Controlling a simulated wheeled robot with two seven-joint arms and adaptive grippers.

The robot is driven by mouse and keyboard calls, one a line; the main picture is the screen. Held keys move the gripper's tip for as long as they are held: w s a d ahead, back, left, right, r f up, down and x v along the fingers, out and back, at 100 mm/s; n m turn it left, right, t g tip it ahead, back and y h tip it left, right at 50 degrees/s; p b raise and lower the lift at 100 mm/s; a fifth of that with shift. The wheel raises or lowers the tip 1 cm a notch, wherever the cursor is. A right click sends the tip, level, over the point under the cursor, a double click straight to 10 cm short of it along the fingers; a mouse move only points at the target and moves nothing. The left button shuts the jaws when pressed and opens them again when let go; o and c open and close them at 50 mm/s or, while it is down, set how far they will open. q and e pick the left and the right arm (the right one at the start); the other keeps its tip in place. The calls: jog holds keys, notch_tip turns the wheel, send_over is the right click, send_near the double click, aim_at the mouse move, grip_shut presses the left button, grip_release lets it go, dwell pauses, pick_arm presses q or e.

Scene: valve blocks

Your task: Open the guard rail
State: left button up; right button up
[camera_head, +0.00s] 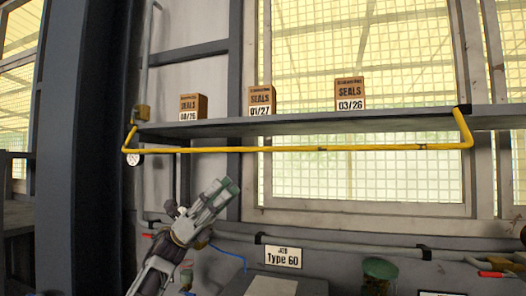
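The yellow guard rail (300,149) is a long bar running across the front of the grey shelf (300,126). Its bent ends reach up to the shelf's left and right ends. In this view the bar shows a little below the shelf's front edge. My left gripper (225,190) has greenish fingertips and points up and to the right. It is below the rail's left half and apart from it, with nothing seen in it. I cannot tell whether its fingers are open or shut. My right gripper is not in view.
Three boxes marked SEALS stand on the shelf: a left one (193,107), a middle one (262,101) and a right one (350,94). Below are a "Type 60" sign (283,257), a green-lidded jar (379,275) and red-handled valves. A dark post (92,150) rises at left.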

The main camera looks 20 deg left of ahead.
pick_arm(q)
jog(key=p, duration=0.2)
send_near(261, 149)
jog(key=shift+x, duration=1.1)
jog(key=p+x, duration=0.1)
jog(key=x, duration=0.2)
jog(key=p+x, duration=0.1)
jog(key=x, duration=0.2)
jog(key=shift+w+r, duration=0.2)
jog(key=shift+w, duration=0.1)
jog(key=shift+d+r, duration=0.35)
jog(key=shift+d, duration=0.1)
jog(key=shift+d+r, duration=0.1)
jog(key=shift+d, duration=0.1)
grip_shut()
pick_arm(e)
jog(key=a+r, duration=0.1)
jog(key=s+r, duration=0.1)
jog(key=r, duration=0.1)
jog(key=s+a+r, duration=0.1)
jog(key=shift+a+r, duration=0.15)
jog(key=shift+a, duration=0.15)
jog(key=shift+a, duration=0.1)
